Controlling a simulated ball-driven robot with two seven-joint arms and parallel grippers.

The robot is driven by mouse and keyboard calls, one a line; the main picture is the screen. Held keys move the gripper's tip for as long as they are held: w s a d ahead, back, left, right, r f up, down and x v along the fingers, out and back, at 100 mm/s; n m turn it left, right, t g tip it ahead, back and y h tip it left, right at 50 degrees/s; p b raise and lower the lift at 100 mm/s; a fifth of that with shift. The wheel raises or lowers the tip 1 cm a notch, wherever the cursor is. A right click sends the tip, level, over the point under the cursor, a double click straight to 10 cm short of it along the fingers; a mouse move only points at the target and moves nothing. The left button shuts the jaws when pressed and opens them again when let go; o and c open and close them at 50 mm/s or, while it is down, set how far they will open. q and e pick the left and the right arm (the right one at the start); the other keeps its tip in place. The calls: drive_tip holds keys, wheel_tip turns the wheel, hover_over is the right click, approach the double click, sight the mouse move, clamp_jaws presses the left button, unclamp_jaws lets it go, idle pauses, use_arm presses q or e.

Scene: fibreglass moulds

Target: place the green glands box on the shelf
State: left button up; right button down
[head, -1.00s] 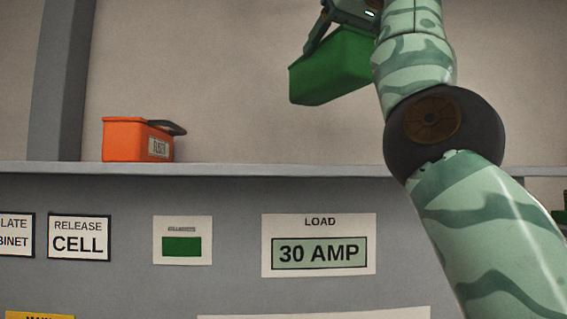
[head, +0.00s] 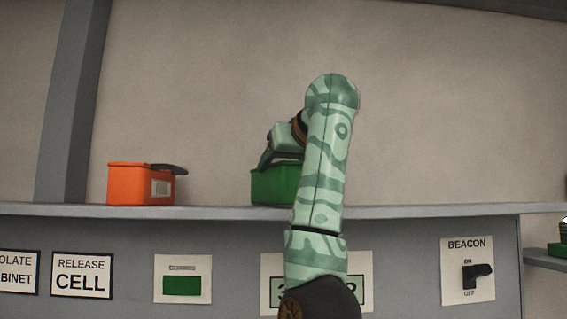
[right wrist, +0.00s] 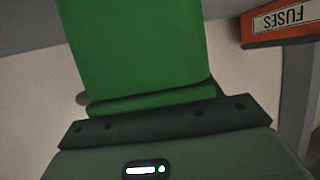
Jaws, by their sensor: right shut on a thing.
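The green glands box (head: 270,188) is at the shelf's front edge, right of the orange box, with its right part hidden behind my right arm. It looks level and at shelf height, but I cannot tell whether it touches the shelf (head: 420,211). My right gripper (head: 275,163) is above it, shut on it. In the right wrist view the green box (right wrist: 135,50) fills the upper middle, against the gripper (right wrist: 150,112). My left gripper is not in view.
An orange fuses box (head: 135,184) with a dark handle stands on the shelf to the left; it also shows in the right wrist view (right wrist: 285,22). A grey post (head: 75,105) rises behind it. The shelf right of my arm is clear. Signs and a beacon switch (head: 476,277) are below.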

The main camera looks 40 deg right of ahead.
drive_tip(key=shift+w+f, duration=0.15)
drive_tip(key=shift+w, duration=0.2)
drive_tip(key=shift+s+d+f+b, duration=0.1)
drive_tip(key=shift+s+f+b, duration=0.1)
drive_tip(key=shift+s+b, duration=0.1)
drive_tip(key=shift+c, duration=1.9)
unclamp_jaws()
drive_tip(key=shift+o, duration=0.3)
drive_tip(key=shift+w, duration=0.1)
